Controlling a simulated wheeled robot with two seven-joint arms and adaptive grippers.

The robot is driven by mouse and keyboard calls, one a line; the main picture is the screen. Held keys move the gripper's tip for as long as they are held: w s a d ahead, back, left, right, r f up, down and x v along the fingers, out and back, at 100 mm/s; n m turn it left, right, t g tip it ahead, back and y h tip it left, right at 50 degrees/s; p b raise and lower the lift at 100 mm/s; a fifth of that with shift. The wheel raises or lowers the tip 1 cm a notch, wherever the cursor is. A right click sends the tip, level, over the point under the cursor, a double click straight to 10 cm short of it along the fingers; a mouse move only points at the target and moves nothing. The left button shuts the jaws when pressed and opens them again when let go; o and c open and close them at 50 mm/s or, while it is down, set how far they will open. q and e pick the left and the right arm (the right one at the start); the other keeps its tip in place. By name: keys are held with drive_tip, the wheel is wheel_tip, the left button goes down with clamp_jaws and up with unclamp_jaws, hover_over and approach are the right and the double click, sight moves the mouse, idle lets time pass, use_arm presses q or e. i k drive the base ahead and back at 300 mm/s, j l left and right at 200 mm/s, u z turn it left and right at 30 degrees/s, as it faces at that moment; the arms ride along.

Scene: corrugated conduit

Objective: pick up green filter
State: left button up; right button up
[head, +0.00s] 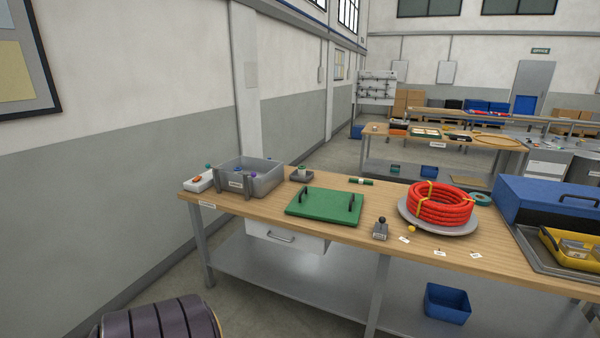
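No part is plainly marked as the green filter. A small white-and-green cylinder stands upright on a dark grey holder (302,177) behind the green board on the wooden workbench. A short dark green cylinder (368,182) with a pale band lies on its side farther right. A flat green board (325,207) with two black handles lies in front of both. I cannot tell which of the green things is the filter. Neither of my grippers is in view.
A grey open bin (262,183) stands at the workbench's left end. Right of the green board are a small grey block with a dark knob (380,231), a red coiled conduit (440,205) on a round plate, and a blue case (548,200). A blue bin (447,303) sits on the lower shelf.

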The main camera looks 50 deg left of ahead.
sight(301, 169)
drive_tip(key=k+j, duration=0.1)
drive_tip(key=j, duration=0.85)
drive_tip(key=k+j, duration=0.15)
drive_tip(key=j, duration=0.35)
drive_tip(key=k+j, duration=0.1)
drive_tip(key=j, duration=0.85)
drive_tip(key=k+z, duration=0.05)
